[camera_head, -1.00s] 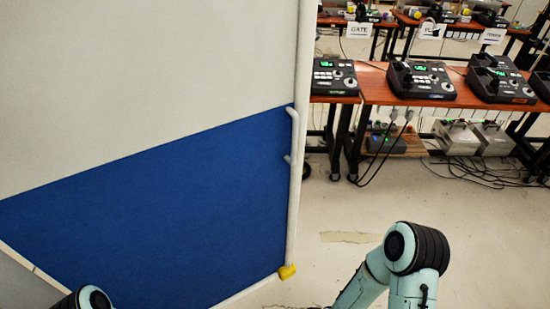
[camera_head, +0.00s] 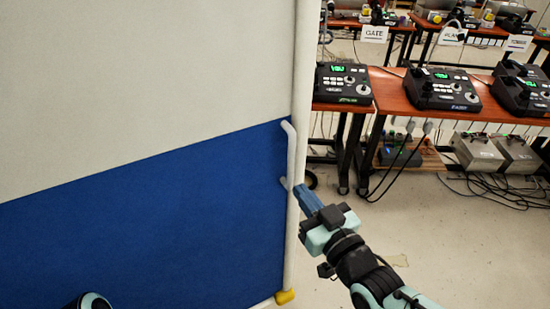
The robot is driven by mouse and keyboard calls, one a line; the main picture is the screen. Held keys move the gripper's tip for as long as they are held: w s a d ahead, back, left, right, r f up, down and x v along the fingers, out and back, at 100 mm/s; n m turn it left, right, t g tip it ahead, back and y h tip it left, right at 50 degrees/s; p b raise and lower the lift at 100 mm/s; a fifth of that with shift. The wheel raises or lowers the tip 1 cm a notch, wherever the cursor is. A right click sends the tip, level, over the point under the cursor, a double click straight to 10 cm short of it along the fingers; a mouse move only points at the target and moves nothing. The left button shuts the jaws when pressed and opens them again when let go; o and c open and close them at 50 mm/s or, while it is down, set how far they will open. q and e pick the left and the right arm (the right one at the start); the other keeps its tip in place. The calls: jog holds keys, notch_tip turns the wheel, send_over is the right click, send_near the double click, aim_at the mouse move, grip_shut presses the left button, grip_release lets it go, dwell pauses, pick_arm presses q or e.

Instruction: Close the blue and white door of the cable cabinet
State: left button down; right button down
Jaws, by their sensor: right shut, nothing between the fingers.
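The blue and white door (camera_head: 150,210) fills the left half of the head view, white above and blue below. A white bar handle (camera_head: 291,155) stands on its right edge, beside the white frame post (camera_head: 303,90). My right gripper (camera_head: 300,192) is shut and empty, its fingertips pointing up and left close to the lower end of the handle and the door's edge. I cannot tell whether it touches them. Only a part of my left arm shows at the bottom left; the left gripper is not in view.
A yellow foot (camera_head: 285,296) is at the door's lower corner. The floor (camera_head: 450,240) at right is open.

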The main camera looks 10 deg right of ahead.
aim_at(269, 149)
jog(key=p+x, duration=0.2)
jog(key=x, duration=1.1)
jog(key=shift+d+f, duration=0.1)
jog(key=shift+f, duration=0.05)
